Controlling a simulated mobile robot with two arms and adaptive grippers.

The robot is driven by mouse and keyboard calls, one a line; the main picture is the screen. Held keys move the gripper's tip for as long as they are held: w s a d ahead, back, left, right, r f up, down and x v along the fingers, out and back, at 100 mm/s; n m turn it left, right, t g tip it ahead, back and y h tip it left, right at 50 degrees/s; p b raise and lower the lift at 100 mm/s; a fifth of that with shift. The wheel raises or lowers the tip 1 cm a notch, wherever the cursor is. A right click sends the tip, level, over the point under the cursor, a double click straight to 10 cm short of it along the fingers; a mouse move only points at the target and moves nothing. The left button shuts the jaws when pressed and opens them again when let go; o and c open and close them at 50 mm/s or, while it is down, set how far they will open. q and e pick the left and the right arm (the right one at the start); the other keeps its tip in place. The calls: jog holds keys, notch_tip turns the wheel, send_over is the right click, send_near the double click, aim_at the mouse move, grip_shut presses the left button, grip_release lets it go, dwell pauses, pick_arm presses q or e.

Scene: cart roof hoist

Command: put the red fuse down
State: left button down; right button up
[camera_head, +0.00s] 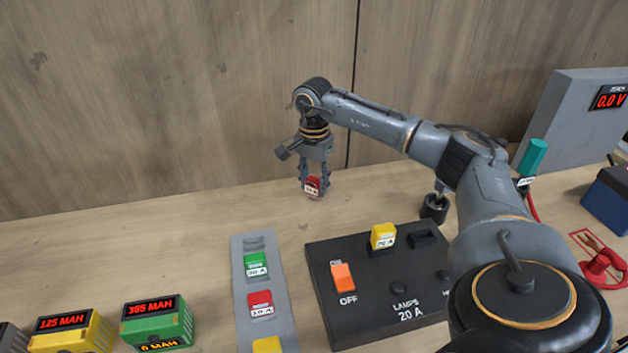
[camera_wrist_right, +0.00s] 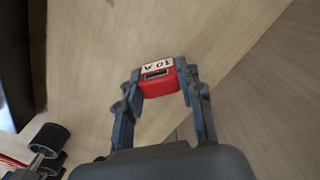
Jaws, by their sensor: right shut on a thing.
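The red fuse (camera_head: 313,187) is held between the fingertips of my right gripper (camera_head: 314,182), above the wooden bench behind the black panel. In the right wrist view the red fuse (camera_wrist_right: 158,80) shows a white label reading 10 A, and the two fingers of my right gripper (camera_wrist_right: 157,88) press on its sides. A second red fuse (camera_head: 261,303) sits in the grey fuse strip (camera_head: 281,318), below a green fuse (camera_head: 256,264). My left gripper does not show.
A black panel (camera_head: 325,262) carries a yellow fuse (camera_head: 383,236), an orange switch (camera_head: 343,277) marked OFF and an empty-looking slot. Yellow and green battery packs (camera_head: 157,323) stand at the lower left. Bare bench (camera_head: 130,225) lies at the left and back.

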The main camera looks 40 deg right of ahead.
aim_at(313, 179)
jog(key=shift+f, duration=0.2)
jog(key=o, duration=1)
jog(key=shift+o, duration=0.2)
jog(key=shift+r, duration=0.1)
notch_tip(313, 179, up, 12)
jog(key=b, duration=0.1)
jog(key=shift+r, duration=0.2)
jog(key=shift+f, duration=0.1)
